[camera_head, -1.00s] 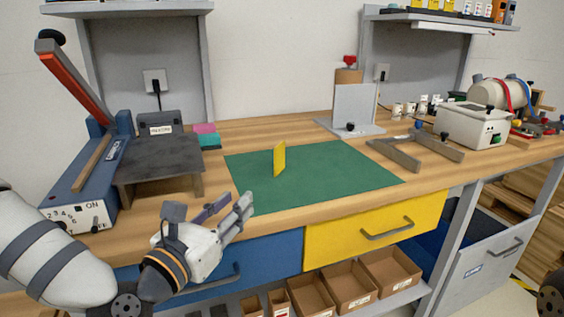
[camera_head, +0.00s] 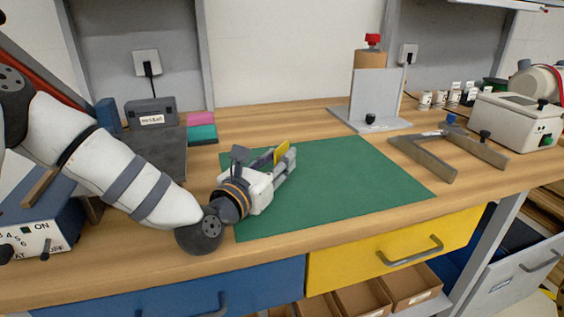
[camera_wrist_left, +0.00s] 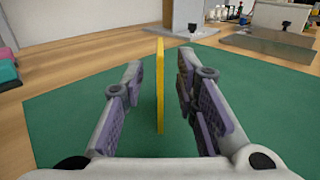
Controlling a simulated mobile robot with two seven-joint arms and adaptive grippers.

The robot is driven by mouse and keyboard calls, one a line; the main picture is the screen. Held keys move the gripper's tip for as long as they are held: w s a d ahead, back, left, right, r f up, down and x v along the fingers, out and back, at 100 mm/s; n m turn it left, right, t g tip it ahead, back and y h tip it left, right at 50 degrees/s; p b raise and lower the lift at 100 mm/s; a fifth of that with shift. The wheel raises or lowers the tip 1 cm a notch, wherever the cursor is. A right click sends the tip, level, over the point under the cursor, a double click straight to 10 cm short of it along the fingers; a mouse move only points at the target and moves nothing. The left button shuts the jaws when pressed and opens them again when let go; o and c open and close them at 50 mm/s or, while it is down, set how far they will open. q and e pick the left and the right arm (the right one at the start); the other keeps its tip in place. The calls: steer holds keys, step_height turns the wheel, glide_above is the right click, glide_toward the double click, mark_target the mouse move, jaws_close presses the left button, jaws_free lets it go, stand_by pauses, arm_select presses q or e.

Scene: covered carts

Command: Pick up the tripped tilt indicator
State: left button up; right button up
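The tilt indicator is a thin yellow plate (camera_head: 281,153) standing upright on the green mat (camera_head: 350,185). In the left wrist view the yellow plate (camera_wrist_left: 160,85) shows edge-on between the two fingers. My left gripper (camera_head: 283,162) is low over the mat. It is open around the plate, with a gap on both sides in the left wrist view (camera_wrist_left: 160,100). In the head view the gripper hides the plate's lower part. My right gripper is not in view.
A white box (camera_head: 515,122) is farther right. The mat's right half is clear.

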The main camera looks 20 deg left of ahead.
arm_select(q)
steer(key=shift+w+d, duration=0.2)
steer(key=shift+w, duration=0.7)
jaws_close()
